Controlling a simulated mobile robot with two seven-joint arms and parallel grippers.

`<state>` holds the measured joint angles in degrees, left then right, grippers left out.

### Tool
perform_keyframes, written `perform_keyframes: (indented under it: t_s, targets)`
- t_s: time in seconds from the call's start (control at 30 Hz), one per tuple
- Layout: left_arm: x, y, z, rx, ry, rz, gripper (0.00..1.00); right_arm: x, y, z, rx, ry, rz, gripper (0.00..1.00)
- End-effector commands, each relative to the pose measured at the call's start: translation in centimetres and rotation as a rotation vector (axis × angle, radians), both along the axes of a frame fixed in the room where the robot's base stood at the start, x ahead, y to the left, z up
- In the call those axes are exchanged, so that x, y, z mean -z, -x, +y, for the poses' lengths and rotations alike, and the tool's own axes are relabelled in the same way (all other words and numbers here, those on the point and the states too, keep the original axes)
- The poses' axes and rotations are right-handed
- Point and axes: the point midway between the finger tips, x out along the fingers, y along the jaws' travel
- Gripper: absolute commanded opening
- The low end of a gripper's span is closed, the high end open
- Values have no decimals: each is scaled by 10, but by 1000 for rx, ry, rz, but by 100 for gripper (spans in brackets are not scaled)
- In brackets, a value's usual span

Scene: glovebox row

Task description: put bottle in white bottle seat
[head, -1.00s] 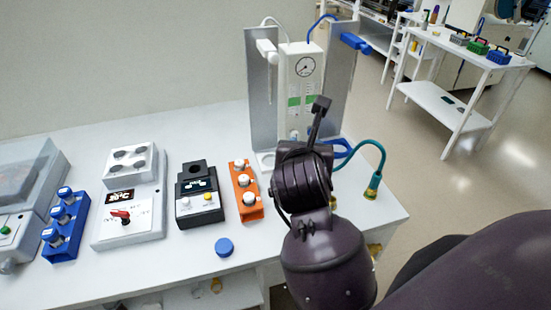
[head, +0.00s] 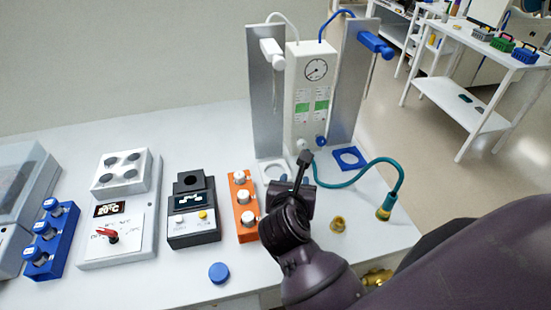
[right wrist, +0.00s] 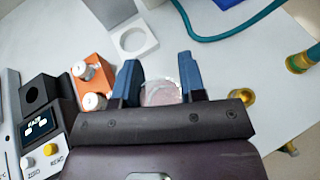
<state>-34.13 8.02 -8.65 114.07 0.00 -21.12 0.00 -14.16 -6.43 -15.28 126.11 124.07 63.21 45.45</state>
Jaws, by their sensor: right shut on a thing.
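The white bottle seat (head: 265,163) is a white square plate with a round hole, at the foot of the left grey panel; it also shows at the top of the right wrist view (right wrist: 149,45). My right gripper (right wrist: 161,85) is shut on a clear, pale bottle (right wrist: 160,94), seen end-on between its blue fingers. In the right wrist view the bottle is below and right of the seat, apart from it. In the head view my right gripper (head: 301,180) is in front of and right of the seat, and my wrist hides most of the bottle. My left gripper is not in view.
A teal hose (head: 360,176) curves to a brass end. An orange rack (head: 247,221), a black meter (head: 194,232) and a loose blue cap (head: 219,272) are left.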

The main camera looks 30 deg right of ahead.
Motion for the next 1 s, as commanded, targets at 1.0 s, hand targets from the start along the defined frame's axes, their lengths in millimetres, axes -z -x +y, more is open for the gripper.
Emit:
perform_keyframes:
  t_s: [1.0]
  targets:
    - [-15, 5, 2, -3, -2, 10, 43, -1, -158, -41, 1, 1, -1, 1]
